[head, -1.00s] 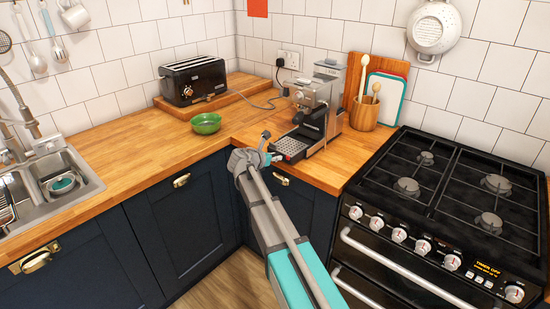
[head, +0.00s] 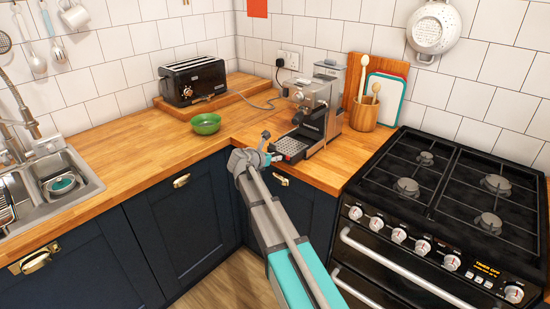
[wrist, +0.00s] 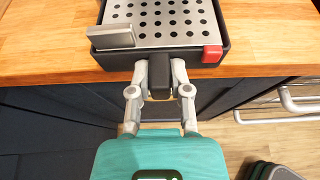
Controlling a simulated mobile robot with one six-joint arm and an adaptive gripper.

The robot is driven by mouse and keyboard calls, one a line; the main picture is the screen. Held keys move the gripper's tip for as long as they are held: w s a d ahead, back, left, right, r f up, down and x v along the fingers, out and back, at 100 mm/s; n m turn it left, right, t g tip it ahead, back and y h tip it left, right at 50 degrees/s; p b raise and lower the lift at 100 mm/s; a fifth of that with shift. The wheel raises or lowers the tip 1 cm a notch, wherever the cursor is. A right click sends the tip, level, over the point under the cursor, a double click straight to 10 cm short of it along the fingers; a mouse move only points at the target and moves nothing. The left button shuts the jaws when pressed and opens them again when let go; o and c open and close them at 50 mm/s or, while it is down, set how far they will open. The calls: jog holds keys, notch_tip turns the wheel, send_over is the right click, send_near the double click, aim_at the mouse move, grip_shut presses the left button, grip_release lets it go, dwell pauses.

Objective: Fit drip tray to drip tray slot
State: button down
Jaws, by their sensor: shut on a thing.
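The drip tray (head: 290,147) is a black tray with a perforated metal top, at the front base of the coffee machine (head: 318,105). In the wrist view the drip tray (wrist: 222,46) fills the top, with a red block at its near right corner and a grey flat piece over its near left corner. My gripper (wrist: 159,82) is shut on the black tab at the tray's front. In the head view my gripper (head: 263,157) is at the counter's front edge. The drip tray slot is hidden; I cannot tell how far the tray is inside it.
A green bowl (head: 206,123) and a toaster (head: 193,80) stand left of the machine. A wooden utensil pot (head: 364,113) and boards stand to its right, beside the black cooker (head: 455,185). The wooden counter (head: 130,140) is clear at left.

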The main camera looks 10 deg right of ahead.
aim_at(285, 148)
jog(key=shift+w+d, duration=0.85)
jog(key=shift+d, duration=0.25)
jog(key=shift+w+d, duration=0.85)
jog(key=shift+d, duration=0.3)
jog(key=shift+w+d, duration=0.85)
jog(key=shift+d, duration=0.25)
dwell(0.4)
jog(key=shift+c, duration=2.4)
grip_release()
jog(key=shift+s+a, duration=0.1)
jog(key=s+a, duration=1.1)
jog(key=a, duration=0.4)
jog(key=shift+s, duration=0.15)
